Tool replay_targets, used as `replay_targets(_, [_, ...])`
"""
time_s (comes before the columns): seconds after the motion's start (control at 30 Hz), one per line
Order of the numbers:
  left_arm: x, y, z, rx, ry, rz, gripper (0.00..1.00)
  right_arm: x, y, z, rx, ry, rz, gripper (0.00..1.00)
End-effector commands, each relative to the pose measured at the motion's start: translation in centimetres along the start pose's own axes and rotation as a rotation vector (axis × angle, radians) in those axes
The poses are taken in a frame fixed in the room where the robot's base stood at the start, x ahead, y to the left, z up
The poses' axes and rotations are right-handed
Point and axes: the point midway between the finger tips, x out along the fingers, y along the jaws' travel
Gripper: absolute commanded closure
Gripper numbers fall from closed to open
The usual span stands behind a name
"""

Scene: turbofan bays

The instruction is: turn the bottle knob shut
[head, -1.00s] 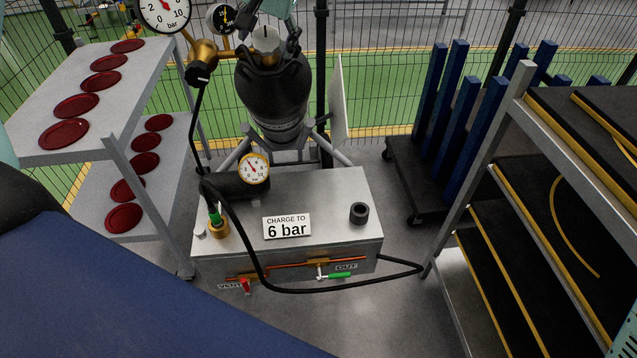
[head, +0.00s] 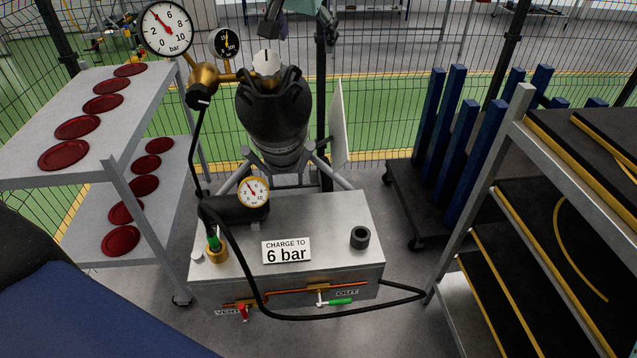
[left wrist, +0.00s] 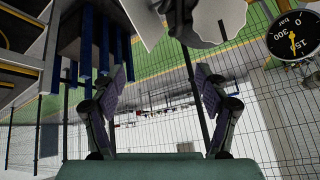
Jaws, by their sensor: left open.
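The dark bottle (head: 275,118) stands upright behind the metal box. Its grey bottle knob (head: 266,64) sits on top, inside a dark collar. My left gripper (head: 300,16) is at the top edge of the head view, above and slightly right of the knob, apart from it. Its fingers are open with nothing between them. In the left wrist view the open fingers (left wrist: 160,78) frame only fence and floor. A grey rounded part shows at the top of that view, cut off; I cannot tell whether it is the knob. My right gripper is not in view.
A large gauge (head: 166,28), a small gauge (head: 225,43) and brass piping stand left of the knob. The metal box (head: 330,235) carries a gauge, a hose and red and green handles. Shelves flank both sides; a pale panel (head: 338,130) stands right of the bottle.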

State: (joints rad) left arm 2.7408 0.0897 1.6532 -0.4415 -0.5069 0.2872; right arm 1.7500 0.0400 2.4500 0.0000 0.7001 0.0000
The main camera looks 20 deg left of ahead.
Motion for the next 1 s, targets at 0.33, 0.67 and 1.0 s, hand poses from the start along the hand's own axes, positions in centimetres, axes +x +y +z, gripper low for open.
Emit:
replay_targets(0.33, [4.7, 3.2, 3.1, 0.023, 0.055, 0.089, 0.26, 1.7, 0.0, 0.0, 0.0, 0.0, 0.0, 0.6])
replay_targets(0.67, [8.6, 5.4, 6.5, 0.028, 0.074, 0.141, 0.26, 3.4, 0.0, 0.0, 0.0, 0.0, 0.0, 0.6])
replay_targets(1.0, [12.4, 7.2, 10.6, 0.025, 0.077, 0.177, 0.26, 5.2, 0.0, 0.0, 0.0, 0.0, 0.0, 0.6])
